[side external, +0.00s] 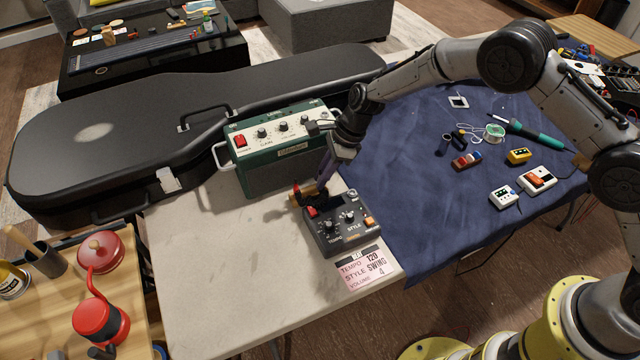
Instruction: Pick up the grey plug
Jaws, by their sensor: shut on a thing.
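My gripper (306,190) points down at the back left edge of the dark pedal box (330,240), in front of the green amplifier (285,165). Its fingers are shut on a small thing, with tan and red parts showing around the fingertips. I cannot make out this thing's full shape, or whether it is the grey plug. I see no grey plug clearly anywhere else. The pedal has knobs labelled TEMPO and STYLE, a red part at its back left and an orange button at its right.
A pink card (365,269) reading tempo 120, style swing, volume 4 lies before the pedal. A black guitar case (110,150) lies behind the amplifier. A blue cloth (420,190) with small tools covers the right side. The pale table (205,290) is bare at front left.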

